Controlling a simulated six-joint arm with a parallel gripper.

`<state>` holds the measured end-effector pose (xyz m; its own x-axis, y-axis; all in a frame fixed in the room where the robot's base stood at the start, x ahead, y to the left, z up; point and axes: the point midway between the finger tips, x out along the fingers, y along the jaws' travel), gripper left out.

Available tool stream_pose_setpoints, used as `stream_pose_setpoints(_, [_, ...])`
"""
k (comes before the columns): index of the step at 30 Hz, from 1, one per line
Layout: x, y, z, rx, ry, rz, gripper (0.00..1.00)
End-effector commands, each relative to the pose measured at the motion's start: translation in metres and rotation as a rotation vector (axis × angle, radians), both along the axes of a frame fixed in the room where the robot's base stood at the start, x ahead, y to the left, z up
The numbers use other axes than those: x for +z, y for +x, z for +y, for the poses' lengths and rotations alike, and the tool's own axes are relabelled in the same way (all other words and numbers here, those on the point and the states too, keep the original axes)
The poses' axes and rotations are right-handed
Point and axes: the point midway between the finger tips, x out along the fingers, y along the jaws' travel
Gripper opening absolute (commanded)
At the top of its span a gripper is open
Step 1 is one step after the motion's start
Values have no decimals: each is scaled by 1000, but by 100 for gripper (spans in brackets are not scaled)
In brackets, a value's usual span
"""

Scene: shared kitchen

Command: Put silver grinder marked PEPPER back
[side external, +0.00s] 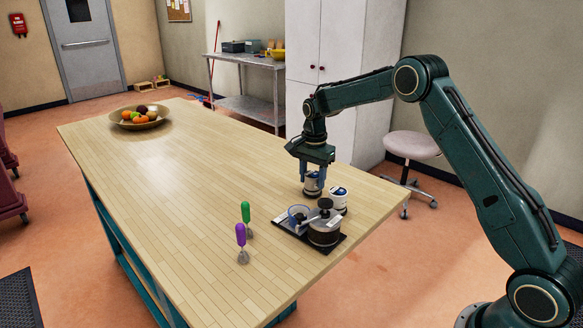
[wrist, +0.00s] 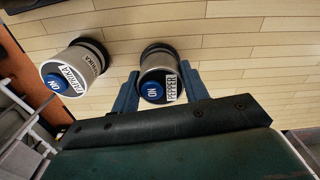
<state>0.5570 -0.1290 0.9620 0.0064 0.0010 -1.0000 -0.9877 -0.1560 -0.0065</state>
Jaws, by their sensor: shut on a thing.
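A silver grinder with a blue top and the label PEPPER (wrist: 158,82) is between the fingers of my gripper (wrist: 159,74), which is shut on it. In the side view, my gripper (side external: 313,172) points down with this grinder (side external: 312,186) upright in it, at the back of the dark tray (side external: 285,227). I cannot tell whether its base touches the table. A second, similar grinder labelled PAPRIKA (wrist: 73,77) stands close to its left in the wrist view. It shows as a white and dark cylinder (side external: 338,200) to the right in the side view.
The tray holds a lidded pot (side external: 324,232) and a blue-and-white cup (side external: 298,214). A fruit bowl (side external: 139,124) is at the far end. The table (side external: 185,190) between is clear.

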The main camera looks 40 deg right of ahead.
Motion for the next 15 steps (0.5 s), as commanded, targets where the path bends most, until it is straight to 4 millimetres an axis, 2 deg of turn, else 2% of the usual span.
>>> stream_pose_setpoints(7, [-2,0,0,0,-1,-1,8])
stream_pose_setpoints(8, [-3,0,0,0,0,0,46])
stream_pose_setpoints(9, [-3,0,0,0,0,0,54])
stream_pose_setpoints(11, [-3,0,0,0,0,0,66])
stream_pose_setpoints(15, [-3,0,0,0,0,0,66])
